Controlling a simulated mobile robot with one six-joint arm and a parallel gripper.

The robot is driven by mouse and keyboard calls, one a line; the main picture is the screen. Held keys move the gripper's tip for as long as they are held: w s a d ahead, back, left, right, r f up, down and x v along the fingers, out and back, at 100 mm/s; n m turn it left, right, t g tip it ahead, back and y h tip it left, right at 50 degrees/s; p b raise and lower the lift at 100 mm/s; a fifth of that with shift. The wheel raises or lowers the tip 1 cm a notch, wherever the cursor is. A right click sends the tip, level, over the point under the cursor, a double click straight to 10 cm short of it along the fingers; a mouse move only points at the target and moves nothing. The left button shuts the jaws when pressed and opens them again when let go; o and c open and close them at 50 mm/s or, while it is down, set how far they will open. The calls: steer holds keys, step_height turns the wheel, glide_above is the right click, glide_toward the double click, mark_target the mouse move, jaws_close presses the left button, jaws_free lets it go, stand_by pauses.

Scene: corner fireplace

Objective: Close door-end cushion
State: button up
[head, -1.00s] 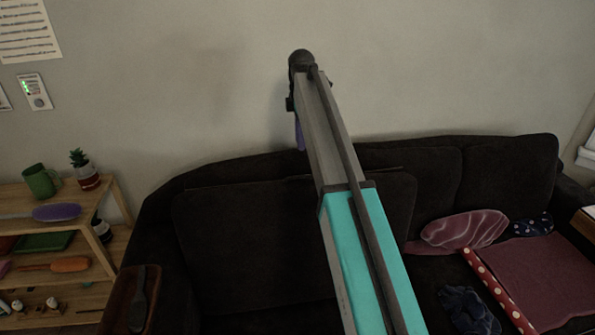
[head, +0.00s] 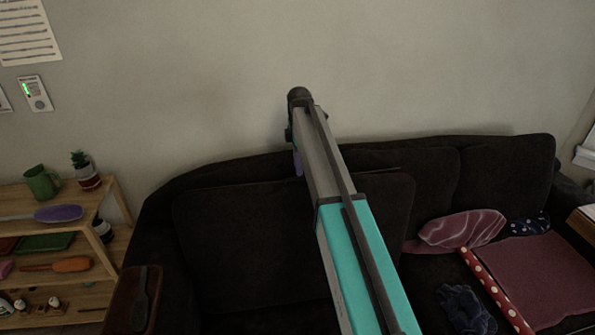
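A dark sofa (head: 505,165) stands against the wall. At its left end a large dark cushion (head: 235,245) stands raised and tilted in front of the backrest, its top edge just below the backrest's top. No door shows, so I cannot tell which end is the door end. My arm reaches up across the middle and covers part of the cushion's right side. A small purple part of my arm hangs behind its far joint. My gripper is not visible; the arm hides what lies beyond that joint.
A wooden shelf (head: 120,190) with a green mug (head: 41,183), a potted plant (head: 85,172) and brushes stands at left. A brown tray (head: 125,305) lies on the sofa's left armrest. Pink fabric (head: 540,275), a dotted roll (head: 490,290) and a dark glove (head: 466,308) lie on the right seat.

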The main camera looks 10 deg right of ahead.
steer(key=shift+w+f+p, duration=0.1)
steer(key=shift+f+p, duration=0.25)
steer(key=shift+f, duration=1.6)
jaws_close()
